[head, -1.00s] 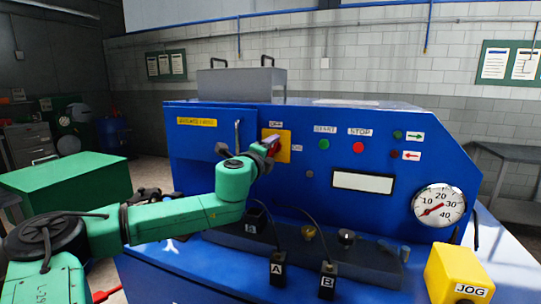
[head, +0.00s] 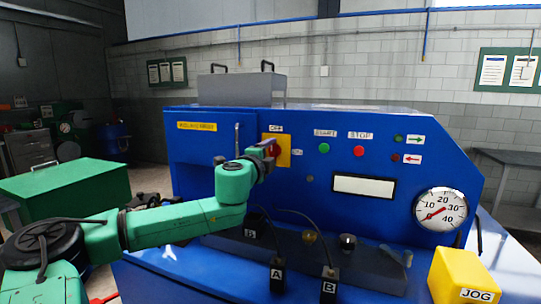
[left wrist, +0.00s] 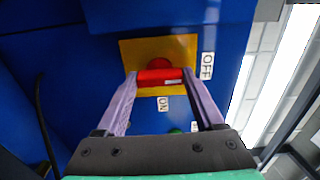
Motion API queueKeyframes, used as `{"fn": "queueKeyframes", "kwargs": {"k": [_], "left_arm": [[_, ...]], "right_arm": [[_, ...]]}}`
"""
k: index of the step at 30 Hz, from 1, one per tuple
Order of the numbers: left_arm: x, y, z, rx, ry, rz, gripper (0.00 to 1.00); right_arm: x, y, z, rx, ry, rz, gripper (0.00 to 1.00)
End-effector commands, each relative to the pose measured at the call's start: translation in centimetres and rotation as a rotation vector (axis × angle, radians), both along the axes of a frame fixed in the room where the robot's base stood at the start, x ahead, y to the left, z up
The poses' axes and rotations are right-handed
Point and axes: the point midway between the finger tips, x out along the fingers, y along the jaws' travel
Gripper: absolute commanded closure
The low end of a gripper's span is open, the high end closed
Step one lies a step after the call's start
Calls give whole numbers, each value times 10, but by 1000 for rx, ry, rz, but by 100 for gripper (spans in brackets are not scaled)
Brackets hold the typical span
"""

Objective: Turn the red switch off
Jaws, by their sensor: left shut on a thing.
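The red switch (left wrist: 157,76) sits on a yellow plate (left wrist: 186,48) on the blue machine front. In the left wrist view its bar lies nearly level, with one end toward the OFF label (left wrist: 207,65); the ON label (left wrist: 164,103) is below it. My left gripper (left wrist: 160,76) has one finger at each end of the red bar and is shut on it. In the head view my left gripper (head: 268,151) covers much of the switch, and part of the yellow plate (head: 284,153) shows behind it. My right gripper is not in view.
A green START button (head: 324,148) and red STOP button (head: 359,151) are right of the switch. A gauge (head: 440,207), a yellow JOG box (head: 465,275) and cabled blocks A (head: 277,275) and B (head: 329,284) are lower down. A blank panel is below the buttons.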

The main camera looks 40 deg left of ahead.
Motion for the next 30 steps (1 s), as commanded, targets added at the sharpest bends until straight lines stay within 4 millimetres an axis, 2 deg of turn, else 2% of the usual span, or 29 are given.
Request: {"fn": "queueKeyframes", "kwargs": {"k": [2, 3, 4, 5, 14, 19, 23, 27, 30], "left_arm": [[0, 0, -1, -4, 1, -2, 86], [0, 0, -1, -4, 1, -2, 19], [0, 0, -1, -3, 1, -1, 7], [0, 0, -1, -3, 1, -1, 0], [-2, 1, -1, -4, -3, 2, 0], [-15, 0, -1, -11, -11, 12, 0], [-27, -10, -2, -12, -9, -2, 0], [-57, -21, -15, -10, -9, -7, 0], [-86, -31, -11, -7, -6, -7, 0]], "right_arm": [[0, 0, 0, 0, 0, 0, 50], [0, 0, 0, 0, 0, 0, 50], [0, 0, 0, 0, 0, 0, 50], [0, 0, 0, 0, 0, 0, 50], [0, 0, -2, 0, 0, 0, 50], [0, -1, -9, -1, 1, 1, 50], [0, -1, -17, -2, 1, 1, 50], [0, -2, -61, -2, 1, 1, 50], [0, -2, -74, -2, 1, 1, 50]]}}
